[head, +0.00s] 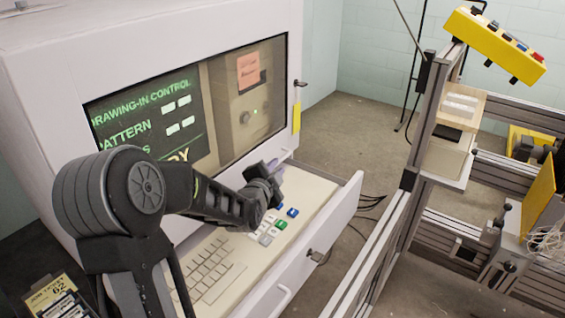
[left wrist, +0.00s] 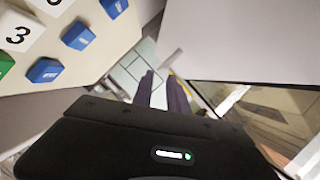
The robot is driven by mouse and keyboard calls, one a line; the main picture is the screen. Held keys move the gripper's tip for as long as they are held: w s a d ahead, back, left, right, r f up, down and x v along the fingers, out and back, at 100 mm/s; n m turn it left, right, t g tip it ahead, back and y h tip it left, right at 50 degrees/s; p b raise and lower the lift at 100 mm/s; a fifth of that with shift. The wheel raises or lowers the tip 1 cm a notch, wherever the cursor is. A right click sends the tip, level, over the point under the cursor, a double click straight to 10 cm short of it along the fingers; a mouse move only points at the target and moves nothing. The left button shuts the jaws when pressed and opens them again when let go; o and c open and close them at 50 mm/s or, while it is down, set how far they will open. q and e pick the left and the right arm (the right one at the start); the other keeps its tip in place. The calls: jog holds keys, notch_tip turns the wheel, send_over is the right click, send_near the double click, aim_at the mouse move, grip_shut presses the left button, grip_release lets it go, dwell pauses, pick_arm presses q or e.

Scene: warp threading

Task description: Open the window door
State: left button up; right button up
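The window door (head: 235,95) is the dark-framed pane on the front of the white cabinet. It looks shut, with green text and a pink note showing in it. My left gripper (head: 275,168) is just below the pane's lower right corner, above the open keyboard drawer. A short grey bar (head: 285,156) is at its fingertips; I cannot tell if they touch. In the left wrist view the two dark fingers (left wrist: 165,90) are close together, with a light bar (left wrist: 171,60) just beyond them. Any gap is too small to judge. My right gripper is out of view.
The drawer (head: 315,225) with keys sticks out below the window. A dark knob (head: 300,84) and a yellow tag (head: 296,118) are on the cabinet's right edge. A metal frame (head: 405,190) stands further right. Bare floor (head: 345,130) lies between.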

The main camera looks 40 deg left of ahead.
aim_at(283, 157)
pick_arm(q)
jog(key=shift+s+d+r, duration=0.1)
jog(key=shift+r, duration=0.05)
jog(key=shift+p+x, duration=0.85)
jog(key=shift+x, duration=3.1)
jog(key=shift+c, duration=0.2)
grip_shut()
